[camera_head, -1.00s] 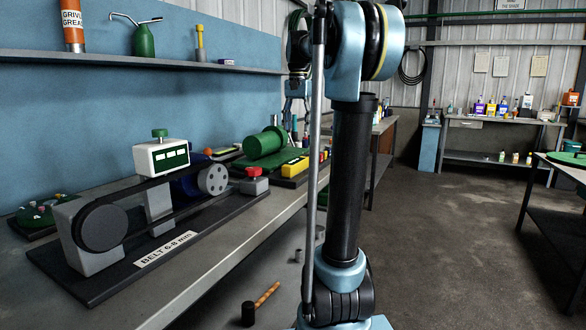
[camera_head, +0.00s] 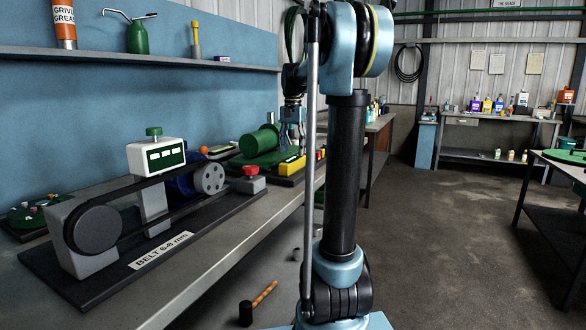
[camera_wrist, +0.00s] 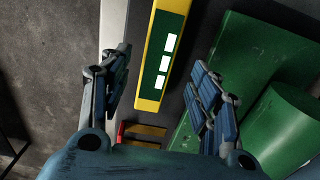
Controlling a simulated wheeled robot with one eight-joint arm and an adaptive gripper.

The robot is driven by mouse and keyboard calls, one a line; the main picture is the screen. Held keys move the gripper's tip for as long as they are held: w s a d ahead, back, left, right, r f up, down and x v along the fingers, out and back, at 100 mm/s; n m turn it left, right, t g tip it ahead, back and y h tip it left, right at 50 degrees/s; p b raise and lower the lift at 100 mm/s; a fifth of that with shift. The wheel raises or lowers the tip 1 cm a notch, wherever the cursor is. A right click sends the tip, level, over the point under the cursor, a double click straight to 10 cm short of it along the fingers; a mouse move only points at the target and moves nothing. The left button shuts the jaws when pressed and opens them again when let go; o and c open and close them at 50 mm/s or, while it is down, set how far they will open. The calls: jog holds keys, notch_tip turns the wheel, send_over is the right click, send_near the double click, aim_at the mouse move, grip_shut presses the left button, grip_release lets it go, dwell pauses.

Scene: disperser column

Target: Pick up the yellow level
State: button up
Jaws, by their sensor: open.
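The yellow level (camera_wrist: 154,77) is a yellow bar with a green face and white windows. In the wrist view it lies between and ahead of the two open fingers of my gripper (camera_wrist: 158,98), not touching either of them as far as I can see. In the head view the yellow level (camera_head: 291,165) lies on the dark base near the bench's front edge, and my gripper (camera_head: 292,128) hangs over it, pointing down. The gap in height is hard to judge.
A green cylinder on a green block (camera_wrist: 285,125) stands close to my right finger; it also shows in the head view (camera_head: 258,142). A red-and-yellow item (camera_wrist: 143,134) lies below the level's near end. A belt rig (camera_head: 110,225) fills the nearer bench.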

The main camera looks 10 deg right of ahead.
aim_at(293, 159)
jog(key=shift+d+f, duration=0.1)
jog(key=shift+f, duration=2.8)
grip_shut()
